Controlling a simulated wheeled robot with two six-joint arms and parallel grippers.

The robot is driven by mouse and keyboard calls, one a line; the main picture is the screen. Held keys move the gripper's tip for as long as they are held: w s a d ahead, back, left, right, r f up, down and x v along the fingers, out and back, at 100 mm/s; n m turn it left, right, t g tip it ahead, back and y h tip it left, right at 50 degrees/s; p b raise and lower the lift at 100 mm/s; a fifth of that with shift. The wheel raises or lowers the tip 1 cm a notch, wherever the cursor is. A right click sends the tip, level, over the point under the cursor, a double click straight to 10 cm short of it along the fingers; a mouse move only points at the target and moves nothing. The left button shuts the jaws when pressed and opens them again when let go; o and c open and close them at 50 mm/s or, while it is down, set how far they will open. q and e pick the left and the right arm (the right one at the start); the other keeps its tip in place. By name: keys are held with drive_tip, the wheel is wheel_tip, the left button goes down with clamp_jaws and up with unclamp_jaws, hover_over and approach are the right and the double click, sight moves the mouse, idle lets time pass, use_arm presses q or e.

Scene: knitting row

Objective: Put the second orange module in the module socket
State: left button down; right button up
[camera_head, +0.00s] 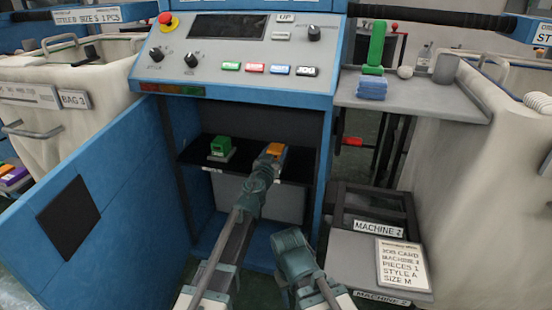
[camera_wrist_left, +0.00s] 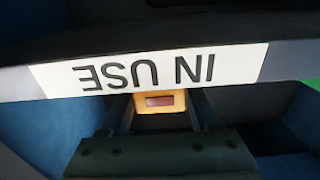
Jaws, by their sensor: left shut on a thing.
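An orange module (camera_head: 276,149) is at the right part of the dark shelf inside the machine's open cabinet. My left gripper (camera_head: 269,156) reaches in from the front and is shut on it. In the left wrist view the orange module (camera_wrist_left: 160,100) sits between the two fingers (camera_wrist_left: 160,112), below the shelf-edge label. I cannot tell whether it touches the shelf or a socket; what lies under it is hidden. A green module (camera_head: 220,146) stands on a pale base on the shelf's left. My right arm's end (camera_head: 293,250) is low in front of the cabinet, its fingers hidden.
The "IN USE" label (camera_wrist_left: 150,69) runs along the shelf edge. The blue cabinet door (camera_head: 90,195) stands open on the left. The control panel (camera_head: 240,50) overhangs the opening. A side shelf (camera_head: 430,98) holds a green and a blue item. A job card (camera_head: 402,263) lies on a low right stand.

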use_arm(q)
drive_tip(key=shift+f, duration=0.15)
drive_tip(key=shift+c, duration=0.6)
unclamp_jaws()
drive_tip(key=shift+s+r, duration=0.1)
drive_tip(key=shift+r, duration=0.15)
drive_tip(key=v, duration=1.2)
